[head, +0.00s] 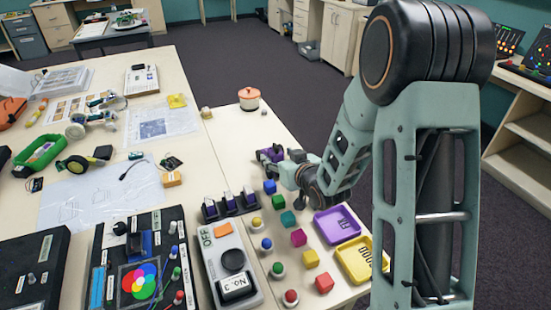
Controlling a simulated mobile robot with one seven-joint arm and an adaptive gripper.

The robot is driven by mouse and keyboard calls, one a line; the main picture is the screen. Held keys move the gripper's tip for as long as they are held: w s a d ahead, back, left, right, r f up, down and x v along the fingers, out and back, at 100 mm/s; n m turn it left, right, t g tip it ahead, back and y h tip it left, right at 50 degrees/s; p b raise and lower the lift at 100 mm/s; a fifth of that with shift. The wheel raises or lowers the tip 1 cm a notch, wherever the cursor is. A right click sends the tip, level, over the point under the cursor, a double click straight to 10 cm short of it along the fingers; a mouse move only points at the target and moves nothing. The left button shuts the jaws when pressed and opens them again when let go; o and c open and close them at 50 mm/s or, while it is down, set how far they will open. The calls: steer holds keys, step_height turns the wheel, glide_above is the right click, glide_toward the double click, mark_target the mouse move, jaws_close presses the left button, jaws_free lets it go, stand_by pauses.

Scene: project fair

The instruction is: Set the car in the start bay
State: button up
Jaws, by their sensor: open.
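A small purple block-like thing with dark parts (268,155), perhaps the car, sits on the cream table in the head view. My gripper (287,168) is just to its right and reaches toward it from the right, low over the table. The jaws are open; they are small here, and I cannot tell whether they touch or surround the purple thing. No start bay can be told for certain. A purple tray (319,222) with a dark marking and a yellow tray (346,268) with black marks lie nearer me.
Several coloured cubes and round-based pegs stand between the trays and a grey switch box (231,265). A black rack (229,206) stands behind the box. Papers, electronics and a green bin (38,154) crowd the left.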

steer(key=shift+x, duration=0.75)
steer(key=shift+r, duration=0.1)
steer(key=c, duration=1.4)
